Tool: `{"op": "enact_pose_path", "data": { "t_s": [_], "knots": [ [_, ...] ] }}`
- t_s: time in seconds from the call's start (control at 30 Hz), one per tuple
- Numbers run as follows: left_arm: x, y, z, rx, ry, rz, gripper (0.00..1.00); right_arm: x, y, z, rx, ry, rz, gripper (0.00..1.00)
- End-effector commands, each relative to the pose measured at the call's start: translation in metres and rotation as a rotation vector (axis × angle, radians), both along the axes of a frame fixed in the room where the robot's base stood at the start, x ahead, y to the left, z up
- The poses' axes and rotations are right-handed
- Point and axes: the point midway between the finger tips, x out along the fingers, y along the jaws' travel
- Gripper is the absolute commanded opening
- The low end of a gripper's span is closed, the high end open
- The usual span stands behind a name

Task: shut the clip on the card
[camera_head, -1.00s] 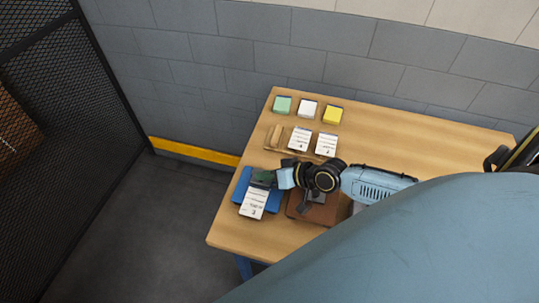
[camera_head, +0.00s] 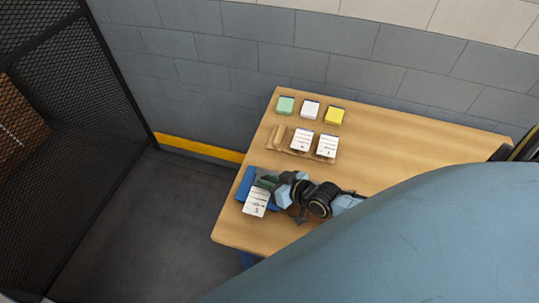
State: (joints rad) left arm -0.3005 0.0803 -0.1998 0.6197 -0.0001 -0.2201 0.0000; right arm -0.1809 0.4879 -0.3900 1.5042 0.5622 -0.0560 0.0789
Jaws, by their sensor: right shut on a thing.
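The card (camera_head: 257,201), white with printed lines, lies on a blue board (camera_head: 243,183) near the table's left edge. A dark green clip (camera_head: 266,181) sits at the card's upper end. My right gripper (camera_head: 275,183) comes in from the right and is shut on the clip; its fingertips are small and partly hidden. I cannot tell whether the clip's jaw is closed on the card. My left gripper is not in view.
Two more white cards (camera_head: 301,140) stand in a wooden rack (camera_head: 279,137). Green (camera_head: 286,105), white (camera_head: 309,109) and yellow (camera_head: 334,116) pads lie behind. The table (camera_head: 400,140) is bare at the right. A grey wall stands behind it.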

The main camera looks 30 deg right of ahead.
Motion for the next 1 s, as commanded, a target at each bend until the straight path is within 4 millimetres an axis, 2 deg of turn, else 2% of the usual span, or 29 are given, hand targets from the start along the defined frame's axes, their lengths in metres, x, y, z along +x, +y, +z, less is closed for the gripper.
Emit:
{"op": "enact_pose_path", "data": {
  "t_s": [0.13, 0.17, 0.23, 0.67, 0.87, 1.0],
  "knots": [
    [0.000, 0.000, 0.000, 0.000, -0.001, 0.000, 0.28, 0.000, 0.000, 0.000, 0.000, 0.000, 0.000, 0.00],
    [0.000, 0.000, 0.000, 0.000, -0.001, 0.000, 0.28, 0.000, 0.000, 0.000, 0.000, 0.000, 0.000, 0.22],
    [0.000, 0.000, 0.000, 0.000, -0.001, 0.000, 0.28, 0.000, 0.000, 0.000, 0.000, 0.000, 0.000, 0.30],
    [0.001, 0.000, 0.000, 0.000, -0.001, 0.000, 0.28, -0.002, -0.001, 0.000, 0.000, 0.002, 0.000, 0.30],
    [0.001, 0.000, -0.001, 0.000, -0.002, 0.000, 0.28, -0.020, -0.007, 0.008, 0.000, 0.004, 0.000, 0.30],
    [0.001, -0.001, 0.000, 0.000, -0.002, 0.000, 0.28, -0.043, -0.015, 0.020, 0.000, 0.005, 0.001, 0.30]
  ]
}}
